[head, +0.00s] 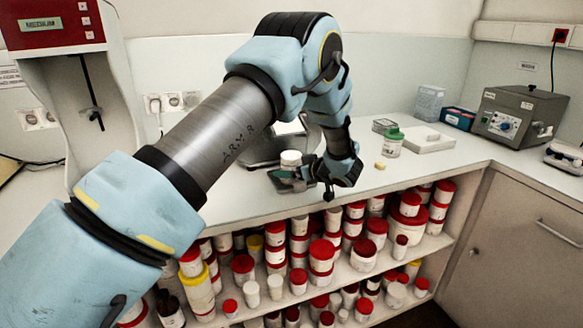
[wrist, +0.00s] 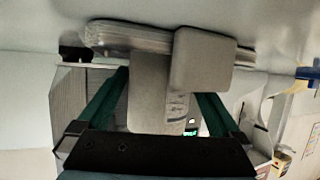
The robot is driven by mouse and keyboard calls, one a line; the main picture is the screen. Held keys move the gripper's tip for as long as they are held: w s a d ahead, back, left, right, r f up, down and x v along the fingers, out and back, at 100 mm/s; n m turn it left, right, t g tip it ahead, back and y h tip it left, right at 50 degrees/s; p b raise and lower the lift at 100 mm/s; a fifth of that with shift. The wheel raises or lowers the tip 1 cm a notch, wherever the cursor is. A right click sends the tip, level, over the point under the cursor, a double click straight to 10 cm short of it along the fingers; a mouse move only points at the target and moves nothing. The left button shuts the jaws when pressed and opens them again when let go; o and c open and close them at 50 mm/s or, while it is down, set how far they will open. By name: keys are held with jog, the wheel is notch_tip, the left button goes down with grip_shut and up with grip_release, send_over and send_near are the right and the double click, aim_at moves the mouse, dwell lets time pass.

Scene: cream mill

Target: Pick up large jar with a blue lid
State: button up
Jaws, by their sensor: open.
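My gripper (head: 292,178) is over the counter in the head view, beside a small white jar (head: 290,158) with a pale lid. In the wrist view, my gripper's two green fingers (wrist: 163,88) are spread apart. A pale labelled container (wrist: 150,98) shows between them, with a gap on either side. I cannot tell whether it is the jar in the head view. I cannot make out a large jar with a blue lid for certain. A small blue thing (wrist: 307,73) is cut off at the right edge of the wrist view.
Many red-lidded jars (head: 321,255) fill the shelves below. A pale block (wrist: 203,58) partly covers the container in the wrist view.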

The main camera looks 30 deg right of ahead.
jog(key=shift+c, duration=0.4)
jog(key=c, duration=1)
jog(key=shift+c, duration=0.2)
jog(key=shift+r, duration=0.1)
